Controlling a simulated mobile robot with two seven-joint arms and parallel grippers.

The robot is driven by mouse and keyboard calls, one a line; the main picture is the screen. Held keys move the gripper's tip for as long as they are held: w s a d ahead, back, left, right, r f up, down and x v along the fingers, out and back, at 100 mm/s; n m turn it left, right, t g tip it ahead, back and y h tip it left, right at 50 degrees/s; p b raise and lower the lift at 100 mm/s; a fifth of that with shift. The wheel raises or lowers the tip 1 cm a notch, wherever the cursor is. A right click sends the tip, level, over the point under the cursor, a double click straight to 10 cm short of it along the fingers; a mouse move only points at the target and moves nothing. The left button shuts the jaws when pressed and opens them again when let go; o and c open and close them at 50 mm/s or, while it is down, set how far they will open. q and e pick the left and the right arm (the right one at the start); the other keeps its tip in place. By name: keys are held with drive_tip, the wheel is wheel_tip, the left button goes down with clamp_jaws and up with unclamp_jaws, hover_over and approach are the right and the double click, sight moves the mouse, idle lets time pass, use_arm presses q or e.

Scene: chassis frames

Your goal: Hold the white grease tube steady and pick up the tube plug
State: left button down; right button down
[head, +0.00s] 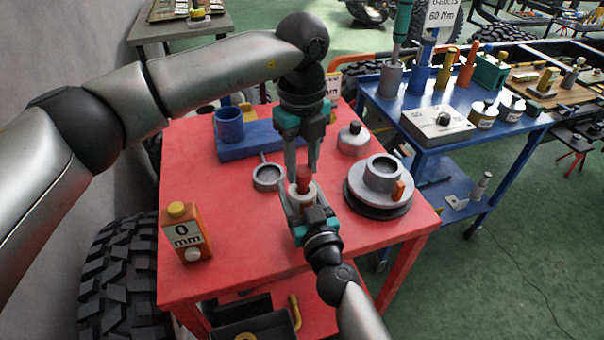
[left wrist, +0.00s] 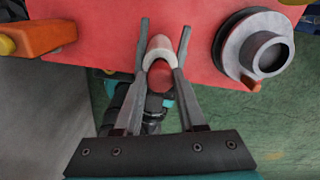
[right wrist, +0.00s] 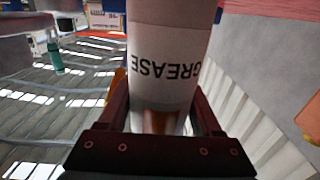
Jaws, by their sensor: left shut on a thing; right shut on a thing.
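The white grease tube (head: 294,188) stands upright over the red table in my right gripper (head: 303,198). In the right wrist view the tube (right wrist: 168,50) fills the middle, its GREASE label upside down, and the right gripper (right wrist: 168,110) is shut on it. The red tube plug (head: 304,175) is at the tube's top. My left gripper (head: 303,168) points down from above and is shut on the plug. In the left wrist view the plug (left wrist: 160,79) is between the fingers, beside the white tube (left wrist: 160,46). I cannot tell whether the plug is clear of the tube.
A grey cup with handle (head: 267,177) and a blue block with a blue cup (head: 229,124) are left of the grippers. A grey flanged part (head: 378,180) is close on the right. A blue cart (head: 400,110) is beyond.

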sight(302, 169)
use_arm(q)
wheel_tip(302, 169, up, 8)
drive_tip(key=shift+f, duration=0.1)
use_arm(e)
unclamp_jaws()
drive_tip(key=shift+s, duration=0.1)
idle(0.4)
